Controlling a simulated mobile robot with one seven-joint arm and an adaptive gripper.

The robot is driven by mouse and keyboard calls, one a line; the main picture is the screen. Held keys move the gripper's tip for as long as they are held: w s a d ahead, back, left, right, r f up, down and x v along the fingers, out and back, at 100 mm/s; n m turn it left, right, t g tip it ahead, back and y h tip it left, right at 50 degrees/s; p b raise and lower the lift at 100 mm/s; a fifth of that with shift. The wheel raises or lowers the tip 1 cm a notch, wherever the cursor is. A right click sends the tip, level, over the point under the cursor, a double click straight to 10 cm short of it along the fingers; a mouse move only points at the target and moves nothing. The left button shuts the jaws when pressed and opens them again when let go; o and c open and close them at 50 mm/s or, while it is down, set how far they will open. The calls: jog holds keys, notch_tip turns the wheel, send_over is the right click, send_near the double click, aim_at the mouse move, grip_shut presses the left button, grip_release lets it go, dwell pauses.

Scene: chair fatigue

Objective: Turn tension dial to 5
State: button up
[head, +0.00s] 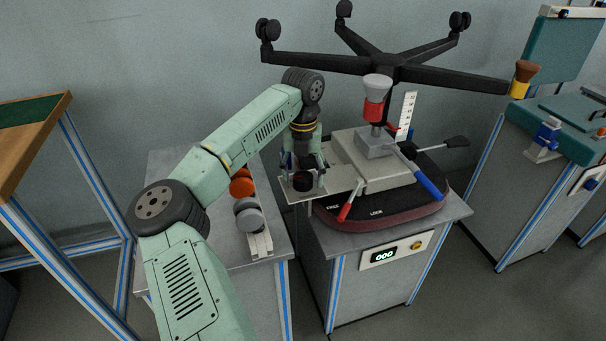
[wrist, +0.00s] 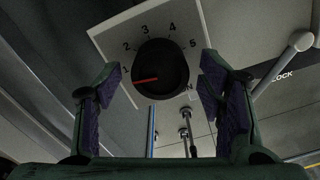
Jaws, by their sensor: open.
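The tension dial (wrist: 162,62) is a round black knob on a pale plate (wrist: 110,38) with the numbers 1 to 5 around it. Its red pointer line (wrist: 146,80) points left and slightly down, just below the 1. My gripper (wrist: 158,72) is open in the wrist view, with one finger on each side of the dial and a visible gap at both sides. In the head view my gripper (head: 303,163) points down over the dial (head: 302,184), partly hiding it. The dial sits on the plate at the left of the upturned chair's mechanism.
The upturned chair's base (head: 390,68) spreads behind and above. Red (head: 347,208) and blue-handled (head: 430,187) levers stick out at the front of the mechanism. An orange knob (head: 242,186) and grey knob (head: 248,217) stand on the bench at left. A display (head: 384,256) reads 000.

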jog(key=shift+f, duration=0.45)
jog(key=shift+c, duration=0.3)
jog(key=c, duration=1.1)
